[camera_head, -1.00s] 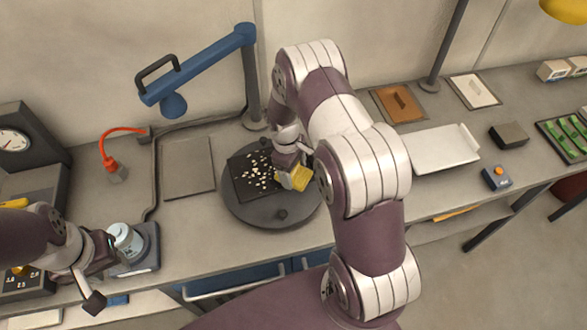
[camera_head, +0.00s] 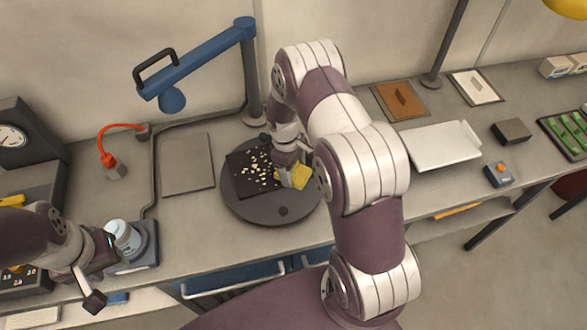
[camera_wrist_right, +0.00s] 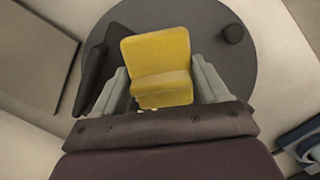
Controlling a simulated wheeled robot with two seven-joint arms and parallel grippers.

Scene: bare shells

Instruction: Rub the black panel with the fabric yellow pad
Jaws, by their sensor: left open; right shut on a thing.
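The black panel (camera_head: 245,180) lies on a round dark turntable (camera_head: 250,209) on the bench, with many pale specks over its middle and right side. My right gripper (camera_head: 289,177) is shut on the yellow fabric pad (camera_head: 300,174) at the panel's right edge. In the right wrist view the pad (camera_wrist_right: 156,57) sits between the two grey fingers of the gripper (camera_wrist_right: 163,84), and part of the panel (camera_wrist_right: 93,72) shows to its left. I cannot tell whether the pad touches the panel. My left gripper (camera_head: 97,278) is open at the lower left, beside a pale blue-and-white bottle.
The bottle (camera_head: 124,238) stands on a dark base at the front left. A blue lamp arm (camera_head: 200,64) reaches over the back left of the bench. A grey plate (camera_head: 187,164) lies left of the turntable, a white tray (camera_head: 440,147) to its right. A knob (camera_head: 283,211) stands on the turntable's front.

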